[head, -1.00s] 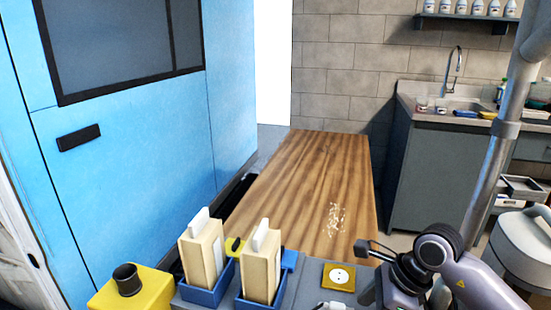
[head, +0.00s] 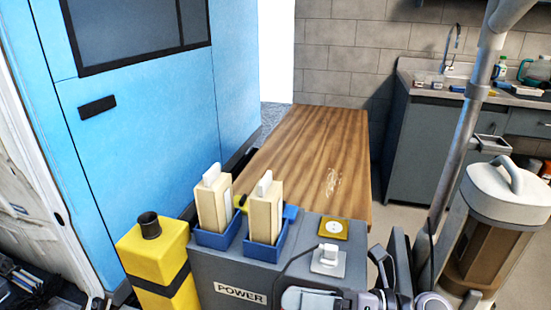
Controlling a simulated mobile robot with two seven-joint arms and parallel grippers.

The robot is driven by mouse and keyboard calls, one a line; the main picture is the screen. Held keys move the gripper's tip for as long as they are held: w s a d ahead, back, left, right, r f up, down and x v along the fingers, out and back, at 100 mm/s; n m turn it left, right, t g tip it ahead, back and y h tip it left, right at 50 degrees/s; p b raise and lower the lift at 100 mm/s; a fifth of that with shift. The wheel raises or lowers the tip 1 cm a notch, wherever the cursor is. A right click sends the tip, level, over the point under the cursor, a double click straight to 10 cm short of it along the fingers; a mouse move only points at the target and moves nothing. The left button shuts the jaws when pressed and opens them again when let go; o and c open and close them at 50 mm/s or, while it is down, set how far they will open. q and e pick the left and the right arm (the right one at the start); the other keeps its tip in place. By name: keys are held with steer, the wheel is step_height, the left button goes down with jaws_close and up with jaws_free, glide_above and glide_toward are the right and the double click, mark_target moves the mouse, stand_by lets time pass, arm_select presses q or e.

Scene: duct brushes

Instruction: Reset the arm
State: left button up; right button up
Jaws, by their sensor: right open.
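My right gripper (head: 390,262) is at the bottom of the head view, right of the grey power unit. Its dark fingers point up, apart and with nothing seen between them. Part of my right arm (head: 432,303) shows at the bottom edge. My left gripper is not in view.
The grey unit marked POWER (head: 240,294) carries two cream blocks (head: 212,205) in blue holders and a white plug (head: 329,254). A yellow canister (head: 155,250) stands left of it. A wooden table (head: 300,150) lies beyond. A lidded vessel (head: 500,215) stands at right, near a grey pole (head: 465,130).

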steer(key=w+d+f+m+t+h, duration=0.1)
steer(key=d+f+m+t+h, duration=0.35)
steer(key=m, duration=0.95)
steer(key=w+d+f+m+t+h, duration=0.1)
steer(key=d+m+t+h, duration=0.45)
steer(key=m+t, duration=0.65)
steer(key=s+d+f+m+g+h, duration=0.25)
steer(key=s+f+m+g, duration=0.25)
steer(key=f+m, duration=0.25)
steer(key=s+d+f+m+g+h, duration=0.2)
steer(key=s+f+m+g+h, duration=0.15)
steer(key=s+f+m, duration=0.35)
step_height(320, 180, up, 8)
steer(key=d+n+g+p, duration=0.1)
steer(key=p, duration=1.1)
steer(key=shift+d+y+p, duration=0.3)
steer(key=shift+s, duration=0.1)
